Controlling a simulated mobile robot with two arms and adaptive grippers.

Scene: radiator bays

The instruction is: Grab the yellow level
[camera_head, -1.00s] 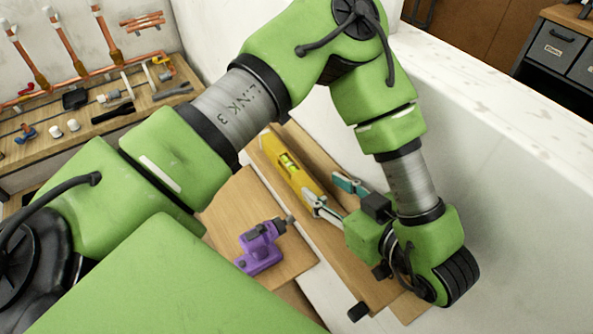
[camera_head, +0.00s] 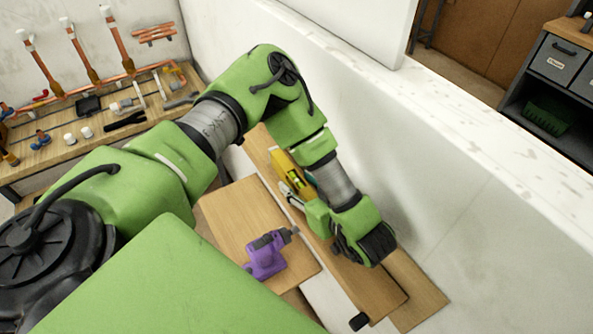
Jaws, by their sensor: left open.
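The yellow level (camera_head: 281,162) lies on a long wooden board against the white wall, in the middle of the head view. Its near part is covered by my left arm. My left gripper (camera_head: 297,185) is open at the level, pointing away from me along the board. One pale finger shows along the level's left side. The other finger is hidden behind the arm, so I cannot tell whether it is beside the level or whether either finger touches it. My right gripper is not in view.
A purple drill-like tool (camera_head: 266,256) lies on a lower wooden board (camera_head: 236,214) left of the level's board. A workbench with copper pipes (camera_head: 82,54) and small fittings stands at the back left. The white wall (camera_head: 440,170) closes the right side.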

